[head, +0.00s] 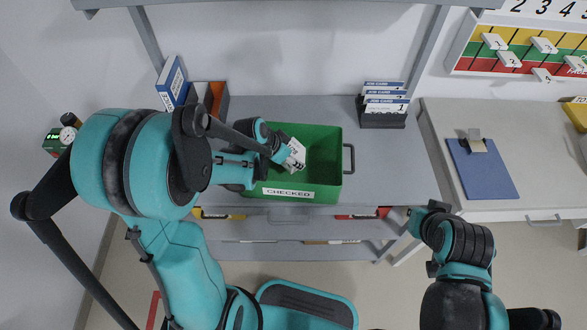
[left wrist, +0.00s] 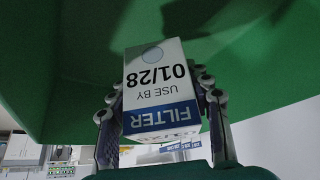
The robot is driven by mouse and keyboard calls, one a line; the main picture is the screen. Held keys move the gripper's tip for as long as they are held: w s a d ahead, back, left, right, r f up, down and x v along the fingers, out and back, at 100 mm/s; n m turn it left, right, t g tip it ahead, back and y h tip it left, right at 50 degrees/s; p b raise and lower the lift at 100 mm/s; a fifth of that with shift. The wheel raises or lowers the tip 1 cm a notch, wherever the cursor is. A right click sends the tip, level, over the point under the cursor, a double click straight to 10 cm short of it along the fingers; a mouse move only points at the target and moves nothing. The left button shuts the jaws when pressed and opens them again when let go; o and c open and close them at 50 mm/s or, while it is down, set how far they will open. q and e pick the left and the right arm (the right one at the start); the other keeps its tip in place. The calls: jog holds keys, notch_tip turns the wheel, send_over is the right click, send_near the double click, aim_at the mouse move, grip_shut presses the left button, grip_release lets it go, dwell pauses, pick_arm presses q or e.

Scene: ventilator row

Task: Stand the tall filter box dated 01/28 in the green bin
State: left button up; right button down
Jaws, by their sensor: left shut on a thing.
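The tall filter box (left wrist: 155,85) is white with a blue FILTER band and reads USE BY 01/28. In the left wrist view its print is upside down. My left gripper (left wrist: 160,105) is shut on it, one finger on each side. In the head view the box (head: 297,154) is tilted, inside the outline of the green bin (head: 325,160) at its left part. I cannot tell whether it touches the bin floor. The bin has a CHECKED label on its front and green walls fill the wrist view.
The bin stands on a grey table (head: 400,165) with free room to its right. A black holder with several cards (head: 384,105) stands behind right. Blue binders (head: 172,82) stand at back left. A clipboard (head: 482,170) lies on the right table.

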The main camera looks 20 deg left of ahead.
pick_arm(q)
notch_tip(320, 180, down, 3)
jog(key=shift+f+b, duration=0.2)
jog(key=shift+b, duration=0.6)
jog(key=shift+f, duration=0.25)
jog(key=shift+f, duration=0.15)
jog(key=o, duration=1.2)
jog(key=shift+c, duration=0.2)
